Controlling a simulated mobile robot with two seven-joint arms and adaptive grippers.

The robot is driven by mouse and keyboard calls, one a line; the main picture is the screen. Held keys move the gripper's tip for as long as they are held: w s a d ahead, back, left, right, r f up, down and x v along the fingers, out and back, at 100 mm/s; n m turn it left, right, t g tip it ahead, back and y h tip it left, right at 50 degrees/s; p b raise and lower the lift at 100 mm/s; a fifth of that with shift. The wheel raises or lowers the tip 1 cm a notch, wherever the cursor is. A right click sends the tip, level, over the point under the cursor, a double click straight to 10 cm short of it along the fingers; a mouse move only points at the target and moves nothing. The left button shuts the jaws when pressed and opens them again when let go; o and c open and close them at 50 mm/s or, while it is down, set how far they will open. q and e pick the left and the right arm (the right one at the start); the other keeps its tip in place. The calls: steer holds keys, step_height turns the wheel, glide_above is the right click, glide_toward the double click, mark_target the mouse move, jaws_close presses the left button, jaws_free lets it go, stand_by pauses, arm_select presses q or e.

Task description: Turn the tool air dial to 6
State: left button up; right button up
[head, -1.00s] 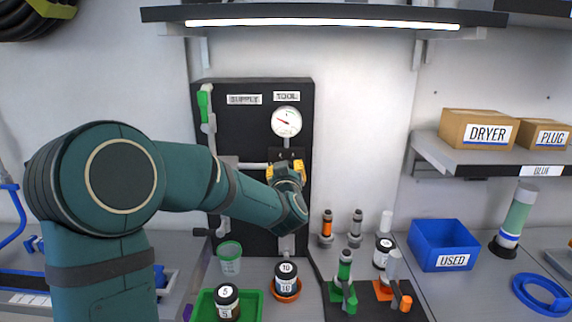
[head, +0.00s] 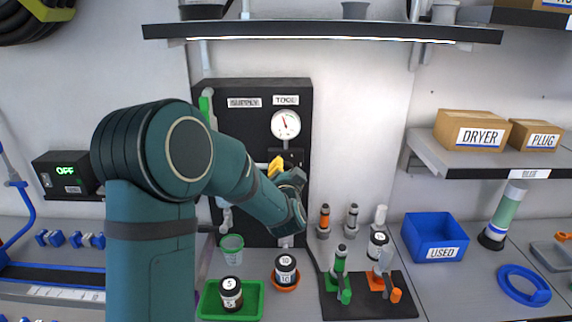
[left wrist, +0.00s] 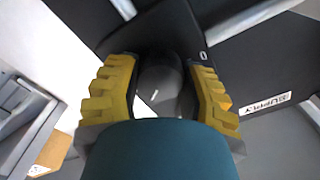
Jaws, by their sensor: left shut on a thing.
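The tool air dial (left wrist: 158,84) is a dark grey round knob with a white pointer line, between my finger pads in the left wrist view. In the head view it is hidden behind my left gripper (head: 279,166). That gripper has yellow ridged fingers and is shut on the dial, below the round white gauge (head: 285,124) under the TOOL label (head: 286,100). The gauge's red needle points up and slightly left; its numbers are too small to read. My right gripper is not in view.
The dark panel (head: 240,128) also carries a SUPPLY label (left wrist: 265,103) and a green lever (head: 206,104). Below stand a green tray (head: 212,312), jars and nozzles on a dark mat (head: 365,309). A blue USED bin (head: 432,228) is right. A lamp shelf (head: 320,32) hangs above.

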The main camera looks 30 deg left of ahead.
arm_select(q)
steer(key=shift+w+r+m+p, duration=0.1)
steer(key=shift+m+p, duration=1.15)
steer(key=shift+m, duration=0.85)
steer(key=o, duration=1.2)
steer(key=v, duration=1.2)
